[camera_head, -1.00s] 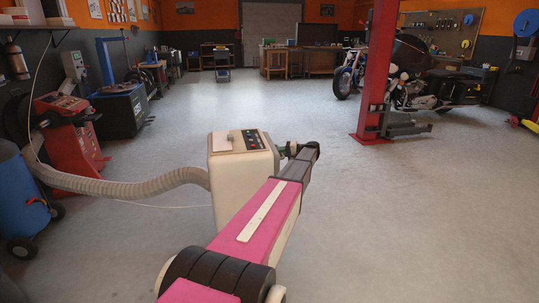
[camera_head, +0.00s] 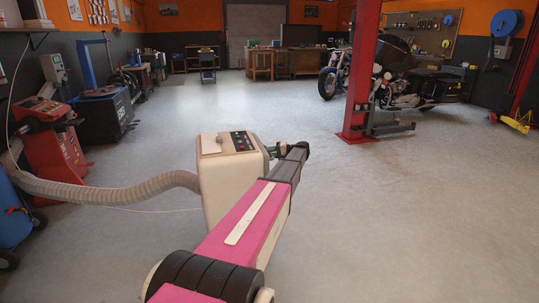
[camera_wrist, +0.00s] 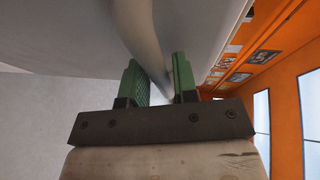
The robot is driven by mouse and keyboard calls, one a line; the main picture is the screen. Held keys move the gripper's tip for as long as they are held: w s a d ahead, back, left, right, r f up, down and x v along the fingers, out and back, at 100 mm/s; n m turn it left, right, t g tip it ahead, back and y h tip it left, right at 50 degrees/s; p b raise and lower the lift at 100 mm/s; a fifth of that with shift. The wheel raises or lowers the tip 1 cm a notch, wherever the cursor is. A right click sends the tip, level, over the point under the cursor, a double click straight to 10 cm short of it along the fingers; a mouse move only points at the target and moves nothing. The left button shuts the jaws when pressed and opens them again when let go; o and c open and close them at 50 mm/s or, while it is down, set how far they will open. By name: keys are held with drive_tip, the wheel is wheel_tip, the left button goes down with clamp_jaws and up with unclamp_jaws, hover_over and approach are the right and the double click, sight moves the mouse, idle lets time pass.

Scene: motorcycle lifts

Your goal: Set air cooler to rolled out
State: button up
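The air cooler appears to be the cream box (camera_head: 222,190) with a dark control panel on top, standing upright on the floor. A thick ribbed hose (camera_head: 120,188) runs from it to the left. My gripper (camera_head: 284,150) is at the upper right side of the box, partly hidden behind my arm. In the wrist view, the two green fingers of my gripper (camera_wrist: 160,80) lie either side of a pale curved bar (camera_wrist: 145,35), close to a smooth pale surface. I cannot tell whether both fingers press on the bar.
A red lift post (camera_head: 361,80) and motorcycles (camera_head: 400,85) stand at the back right. A red machine (camera_head: 55,150) and a blue tank (camera_head: 10,220) stand at the left. The floor ahead and to the right is clear.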

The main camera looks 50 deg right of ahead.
drive_tip(key=v, duration=1)
drive_tip(key=shift+s+d, duration=0.15)
